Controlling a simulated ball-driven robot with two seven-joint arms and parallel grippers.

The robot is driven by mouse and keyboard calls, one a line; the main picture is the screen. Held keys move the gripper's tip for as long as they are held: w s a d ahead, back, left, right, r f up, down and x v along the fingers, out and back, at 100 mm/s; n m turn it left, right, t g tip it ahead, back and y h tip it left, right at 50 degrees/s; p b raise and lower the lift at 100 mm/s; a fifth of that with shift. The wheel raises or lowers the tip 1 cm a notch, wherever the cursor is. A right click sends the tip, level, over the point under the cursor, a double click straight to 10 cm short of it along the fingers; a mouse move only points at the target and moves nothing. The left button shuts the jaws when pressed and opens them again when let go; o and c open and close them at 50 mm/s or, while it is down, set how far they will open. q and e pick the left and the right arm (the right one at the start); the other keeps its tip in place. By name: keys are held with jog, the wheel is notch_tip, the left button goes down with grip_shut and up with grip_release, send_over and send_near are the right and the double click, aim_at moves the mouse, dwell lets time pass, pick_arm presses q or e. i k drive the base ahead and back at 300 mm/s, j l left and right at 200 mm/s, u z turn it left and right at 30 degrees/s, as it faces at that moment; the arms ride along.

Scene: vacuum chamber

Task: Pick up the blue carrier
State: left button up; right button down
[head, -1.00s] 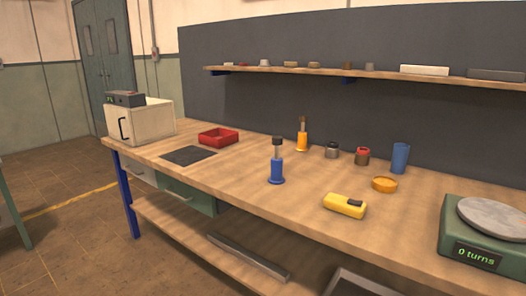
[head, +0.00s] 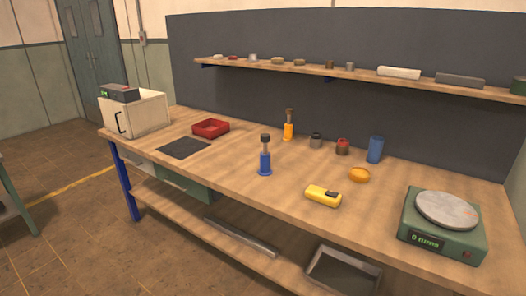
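The blue carrier (head: 265,161) stands upright near the middle of the workbench (head: 225,177) in the head view. It has a round blue base, a blue body and a dark top on a narrower neck. Nothing touches it. A similar orange piece (head: 288,129) with a dark top stands behind it to the right. Neither of my grippers is in view.
A yellow device (head: 323,196) lies right of the blue carrier. A red tray (head: 211,128), a black mat (head: 184,148) and a cream box (head: 137,113) are to the left. A green turntable unit (head: 441,238) stands at the right. Small jars and a blue cup (head: 375,149) stand behind.

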aim_at(265, 169)
jog(key=z, duration=0.25)
jog(key=i+j+z, duration=0.15)
jog(key=z, duration=0.25)
jog(key=i+j+z, duration=0.1)
jog(key=j+z, duration=0.25)
jog(key=i+j+z, duration=0.1)
jog(key=z, duration=0.3)
